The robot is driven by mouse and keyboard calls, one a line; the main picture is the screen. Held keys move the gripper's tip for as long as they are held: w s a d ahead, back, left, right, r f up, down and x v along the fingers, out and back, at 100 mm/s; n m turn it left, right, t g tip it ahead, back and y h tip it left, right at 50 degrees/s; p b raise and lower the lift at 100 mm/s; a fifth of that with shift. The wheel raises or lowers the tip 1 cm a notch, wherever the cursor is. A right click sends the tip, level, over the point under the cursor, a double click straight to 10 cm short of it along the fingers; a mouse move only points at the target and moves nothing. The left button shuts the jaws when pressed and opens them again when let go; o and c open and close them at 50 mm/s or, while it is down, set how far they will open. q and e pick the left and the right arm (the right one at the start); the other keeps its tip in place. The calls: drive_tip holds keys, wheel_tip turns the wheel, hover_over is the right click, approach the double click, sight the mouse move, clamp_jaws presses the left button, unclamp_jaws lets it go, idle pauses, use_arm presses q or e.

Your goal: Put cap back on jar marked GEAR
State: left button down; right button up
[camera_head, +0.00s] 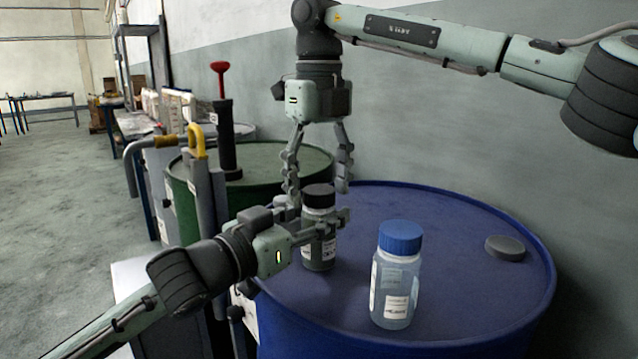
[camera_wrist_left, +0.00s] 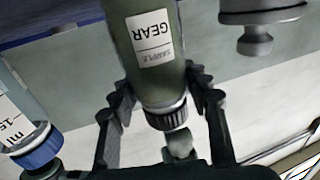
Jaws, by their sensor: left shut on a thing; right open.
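The jar marked GEAR (camera_head: 319,248) is dark green-grey and stands upright at the left of the blue drum's top. Its label (camera_wrist_left: 152,36) reads GEAR in the left wrist view, where the picture is upside down. A dark ribbed cap (camera_head: 319,194) sits at the jar's top; I cannot tell whether it is fully seated. My left gripper (camera_head: 325,225) is shut around the upper part of the jar, below the cap. My right gripper (camera_head: 319,187) points down from above, open, with its fingertips at either side of the cap and apart from it.
A clear jar with a blue cap (camera_head: 400,238) stands to the right on the blue drum (camera_head: 450,215). A grey round piece (camera_head: 506,247) lies near the drum's right rim. A green drum (camera_head: 290,165) with a red-handled pump (camera_head: 225,140) stands behind left.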

drive_tip(key=shift+r, duration=0.15)
wheel_tip(320, 180, up, 12)
idle(0.4)
use_arm(q)
drive_tip(key=c, duration=0.7)
unclamp_jaws()
drive_tip(key=v, duration=1.2)
use_arm(e)
drive_tip(key=shift+f, duration=0.2)
